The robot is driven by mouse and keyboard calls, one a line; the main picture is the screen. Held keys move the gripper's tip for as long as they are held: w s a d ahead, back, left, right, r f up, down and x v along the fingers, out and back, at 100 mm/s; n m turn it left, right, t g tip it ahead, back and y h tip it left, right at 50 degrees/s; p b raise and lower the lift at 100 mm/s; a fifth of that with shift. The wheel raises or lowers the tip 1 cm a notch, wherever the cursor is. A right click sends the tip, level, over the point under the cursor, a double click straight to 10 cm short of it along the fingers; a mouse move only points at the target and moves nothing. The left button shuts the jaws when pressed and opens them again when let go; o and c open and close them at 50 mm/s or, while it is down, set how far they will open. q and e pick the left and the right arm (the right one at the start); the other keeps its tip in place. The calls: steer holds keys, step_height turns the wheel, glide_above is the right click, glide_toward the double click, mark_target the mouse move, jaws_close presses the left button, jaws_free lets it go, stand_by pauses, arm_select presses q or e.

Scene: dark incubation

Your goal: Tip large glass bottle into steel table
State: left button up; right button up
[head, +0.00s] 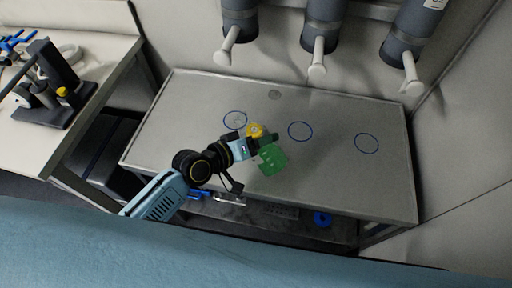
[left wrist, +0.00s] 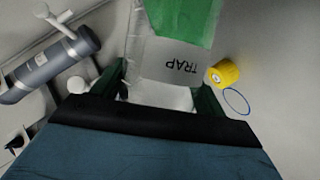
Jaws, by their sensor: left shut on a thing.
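The large glass bottle (left wrist: 150,45) is clear, with a label reading TRAP, upside down in the left wrist view, and green contents at the far end. In the head view its green part (head: 273,161) shows over the steel table (head: 330,180); the clear glass is hard to make out. My left gripper (head: 264,146) is shut on the bottle, its green fingers on either side of it in the left wrist view (left wrist: 163,84). The bottle's exact tilt and its height above the table are unclear. My right gripper is not in view.
A yellow roll-like object (head: 255,130) is beside the left blue ring (head: 235,120). Two more blue rings, a middle one (head: 300,131) and a right one (head: 367,143), mark bare steel. Grey cylinders (head: 320,28) with pale knobs hang behind. A side bench (head: 90,95) holds a black device.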

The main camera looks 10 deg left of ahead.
mark_target(261, 134)
arm_select(q)
steer(key=shift+r, duration=0.1)
stand_by(0.4)
steer(key=shift+s+d+r+n+h, duration=0.1)
steer(key=shift+d+r+n+h, duration=0.25)
steer(key=shift+r+n, duration=0.3)
stand_by(0.4)
steer(key=shift+s+d+r+n+h, duration=0.1)
steer(key=shift+d+r+n+h, duration=0.05)
steer(key=shift+r+n+h, duration=0.4)
steer(key=shift+r+g, duration=0.15)
steer(key=shift+g, duration=0.15)
steer(key=shift+r+n+h+b, duration=0.4)
steer(key=shift+r+n, duration=0.25)
steer(key=shift+n, duration=0.05)
steer(key=shift+r+n+h+b, duration=0.35)
steer(key=shift+r+n+h, duration=0.05)
steer(key=shift+r+n, duration=0.3)
